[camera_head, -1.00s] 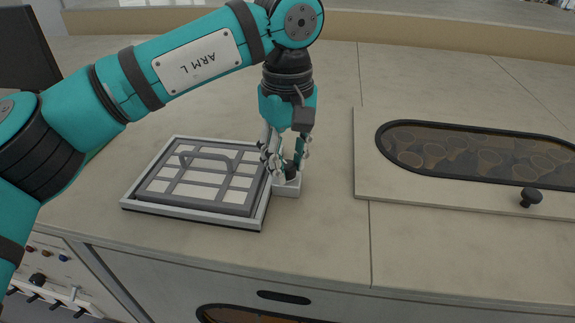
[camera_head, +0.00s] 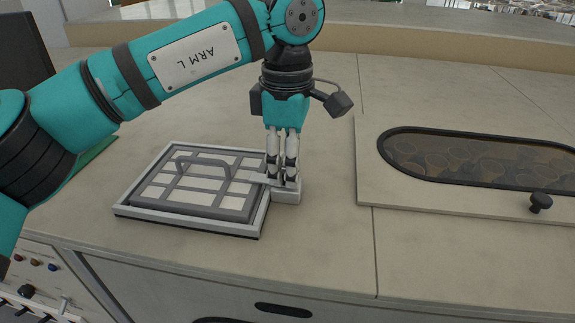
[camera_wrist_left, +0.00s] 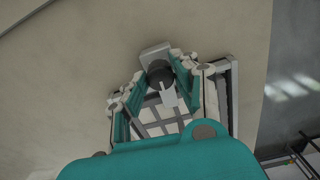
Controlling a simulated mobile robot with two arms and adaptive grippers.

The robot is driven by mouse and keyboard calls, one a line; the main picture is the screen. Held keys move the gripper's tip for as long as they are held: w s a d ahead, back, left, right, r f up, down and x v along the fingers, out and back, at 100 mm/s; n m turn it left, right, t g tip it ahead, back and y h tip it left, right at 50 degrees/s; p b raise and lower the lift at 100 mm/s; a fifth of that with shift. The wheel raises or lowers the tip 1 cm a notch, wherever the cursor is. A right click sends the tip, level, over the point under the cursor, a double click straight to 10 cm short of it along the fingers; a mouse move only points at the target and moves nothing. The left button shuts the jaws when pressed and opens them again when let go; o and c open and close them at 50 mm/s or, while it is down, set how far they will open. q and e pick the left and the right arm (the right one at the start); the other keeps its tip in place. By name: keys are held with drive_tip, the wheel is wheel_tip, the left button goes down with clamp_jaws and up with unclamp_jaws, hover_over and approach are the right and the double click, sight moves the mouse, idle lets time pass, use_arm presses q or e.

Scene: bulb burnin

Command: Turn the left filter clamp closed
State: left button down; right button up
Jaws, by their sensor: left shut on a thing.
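The filter (camera_head: 200,180) is a framed panel with pale squares behind grey bars and an arched handle. It sits in a light tray frame (camera_head: 190,220) on the counter. The filter clamp stands on a pale block (camera_head: 288,197) at the frame's right side. Its light lever (camera_head: 256,178) points left over the filter's edge. My left gripper (camera_head: 281,181) points down and is shut on the clamp. In the left wrist view, the clamp's dark knob (camera_wrist_left: 159,73) is between the fingers and the lever (camera_wrist_left: 169,95) reaches over the filter. My right gripper is not in view.
A pale panel with a dark oval window (camera_head: 480,160) and a black knob (camera_head: 540,202) lies to the right. Switches (camera_head: 35,290) are on the front at lower left. The counter between the clamp and panel is clear.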

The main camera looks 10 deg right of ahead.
use_arm(q)
drive_tip(key=shift+n, duration=0.4)
drive_tip(key=c, duration=1)
unclamp_jaws()
wheel_tip(320, 180, up, 12)
